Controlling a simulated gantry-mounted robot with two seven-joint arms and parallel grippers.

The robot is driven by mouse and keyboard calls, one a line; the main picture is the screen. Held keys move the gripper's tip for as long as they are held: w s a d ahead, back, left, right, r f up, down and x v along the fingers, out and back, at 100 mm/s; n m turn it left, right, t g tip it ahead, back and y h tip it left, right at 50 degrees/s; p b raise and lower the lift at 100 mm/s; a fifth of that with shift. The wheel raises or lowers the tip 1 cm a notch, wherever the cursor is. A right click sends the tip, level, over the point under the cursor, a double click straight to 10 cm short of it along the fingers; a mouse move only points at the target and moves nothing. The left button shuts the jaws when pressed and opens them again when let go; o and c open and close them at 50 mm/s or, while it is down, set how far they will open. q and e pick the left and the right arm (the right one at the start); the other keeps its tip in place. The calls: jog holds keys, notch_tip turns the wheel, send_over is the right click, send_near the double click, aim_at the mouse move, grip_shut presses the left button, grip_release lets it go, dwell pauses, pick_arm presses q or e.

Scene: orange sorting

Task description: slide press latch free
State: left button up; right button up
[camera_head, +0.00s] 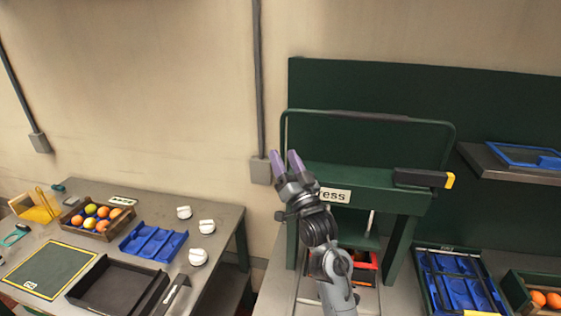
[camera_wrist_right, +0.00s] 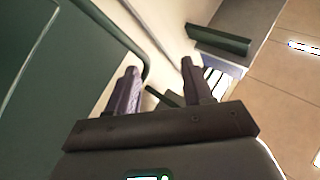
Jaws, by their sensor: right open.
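The green press (camera_head: 370,188) stands on the right bench, with a label reading "ess" partly covered by my right arm. A dark block with a yellow end (camera_head: 424,178), which looks like the latch, sits at the right of its top beam. A green bar handle (camera_head: 365,116) arches above the beam. My right gripper (camera_head: 287,157) is raised before the press's left end, away from the dark block. Its purple-grey fingers are apart and empty, and they also show in the right wrist view (camera_wrist_right: 160,68). My left gripper is not in view.
The left table holds an orange crate (camera_head: 79,229), a blue tray (camera_head: 153,242), a black tray (camera_head: 72,294) and several white items. A red bin (camera_head: 363,268) sits under the press. A blue-lined crate (camera_head: 428,287) and a shelf (camera_head: 510,166) stand at right.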

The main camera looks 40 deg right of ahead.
jog(key=shift+a+f+n+g+y+p, duration=0.3)
jog(key=shift+a+f+y, duration=0.1)
jog(key=shift+f, duration=0.2)
jog(key=shift+a+f+n+g+y+p, duration=0.2)
jog(key=shift+a+f+n+y, duration=0.15)
jog(key=shift+f, duration=0.2)
